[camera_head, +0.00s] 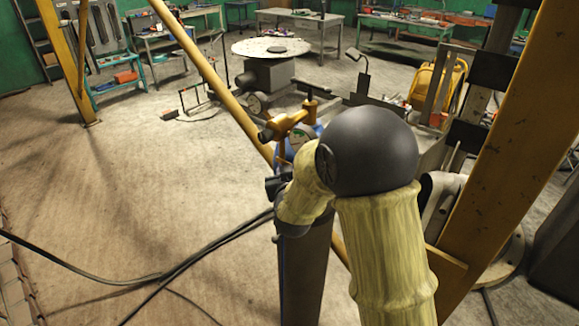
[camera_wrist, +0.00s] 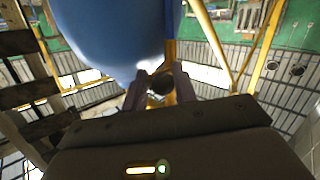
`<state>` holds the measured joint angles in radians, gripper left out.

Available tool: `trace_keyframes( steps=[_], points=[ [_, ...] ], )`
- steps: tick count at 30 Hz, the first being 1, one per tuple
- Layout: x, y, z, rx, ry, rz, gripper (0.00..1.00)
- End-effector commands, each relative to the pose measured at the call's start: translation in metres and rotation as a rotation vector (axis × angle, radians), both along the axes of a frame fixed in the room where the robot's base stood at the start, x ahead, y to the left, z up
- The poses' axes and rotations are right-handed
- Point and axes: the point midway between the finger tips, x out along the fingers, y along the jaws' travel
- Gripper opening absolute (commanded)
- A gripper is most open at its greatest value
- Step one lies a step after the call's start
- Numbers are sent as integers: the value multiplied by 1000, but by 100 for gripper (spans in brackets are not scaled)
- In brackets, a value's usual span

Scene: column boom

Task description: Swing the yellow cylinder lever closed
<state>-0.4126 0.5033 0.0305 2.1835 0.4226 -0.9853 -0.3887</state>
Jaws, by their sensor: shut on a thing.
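The yellow lever (camera_head: 291,121) shows in the head view beside the blue cylinder (camera_head: 306,132), just beyond my arm. In the wrist view the blue cylinder (camera_wrist: 110,32) fills the upper left, and part of the yellow lever (camera_wrist: 171,55) runs down between my fingers. My gripper (camera_wrist: 160,85) is shut on the lever, with a dark round end showing between the two fingers. In the head view my arm covers much of the cylinder, and the grip itself cannot be made out.
Yellow beams frame the place, one slanting behind the lever (camera_head: 225,90) and a thick one at the right (camera_head: 515,140). A round table (camera_head: 258,46) and workbenches stand farther back. Black cables (camera_head: 190,265) lie across the floor. The floor at left is otherwise open.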

Motion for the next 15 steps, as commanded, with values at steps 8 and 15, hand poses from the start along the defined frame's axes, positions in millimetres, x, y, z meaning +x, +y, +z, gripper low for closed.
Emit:
trace_keyframes(
  steps=[8, 15],
  points=[
    [-2, 6, 0, -11, 11, 14, 5],
    [-1, 4, 0, -11, 10, 9, 43]
  ],
)
